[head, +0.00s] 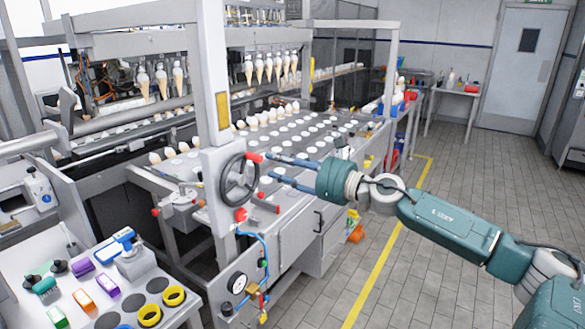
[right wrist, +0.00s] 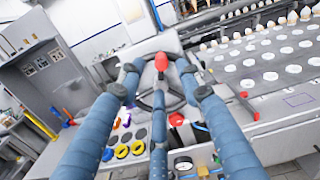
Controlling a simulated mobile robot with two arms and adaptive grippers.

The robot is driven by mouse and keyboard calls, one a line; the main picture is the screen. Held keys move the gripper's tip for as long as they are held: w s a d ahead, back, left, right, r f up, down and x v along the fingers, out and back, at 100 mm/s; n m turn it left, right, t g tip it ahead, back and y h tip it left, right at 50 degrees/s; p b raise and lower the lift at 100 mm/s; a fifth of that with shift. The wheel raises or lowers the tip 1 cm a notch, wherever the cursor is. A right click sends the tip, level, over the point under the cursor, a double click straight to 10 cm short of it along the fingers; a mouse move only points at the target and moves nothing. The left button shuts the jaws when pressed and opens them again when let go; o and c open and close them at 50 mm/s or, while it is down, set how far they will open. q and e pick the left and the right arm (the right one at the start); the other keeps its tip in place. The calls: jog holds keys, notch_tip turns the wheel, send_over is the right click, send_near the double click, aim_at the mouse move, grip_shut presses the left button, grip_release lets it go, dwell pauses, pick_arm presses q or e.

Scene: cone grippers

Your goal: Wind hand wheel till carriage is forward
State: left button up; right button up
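The hand wheel (head: 240,180) is a dark spoked ring on the grey machine post, with a red knob (head: 254,157) on its upper right rim. In the right wrist view the wheel (right wrist: 146,99) lies ahead, its red knob (right wrist: 161,61) between the fingertips. My right gripper (head: 268,165) has long blue fingers pointing at the wheel. The fingers are spread; I cannot tell whether any touches the knob. The carriage is not clearly identifiable; rows of cones (head: 270,69) hang from grippers on the machine's upper beam. My left gripper is out of view.
The perforated conveyor plate (head: 300,145) lies behind the wheel. A red-handled lever (head: 262,203), a blue hose (head: 266,250) and a gauge (head: 237,283) are below it. A bench (head: 85,310) with coloured items stands at lower left. Floor (head: 400,290) is clear at right.

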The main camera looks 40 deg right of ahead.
jog(key=shift+v, duration=1.75)
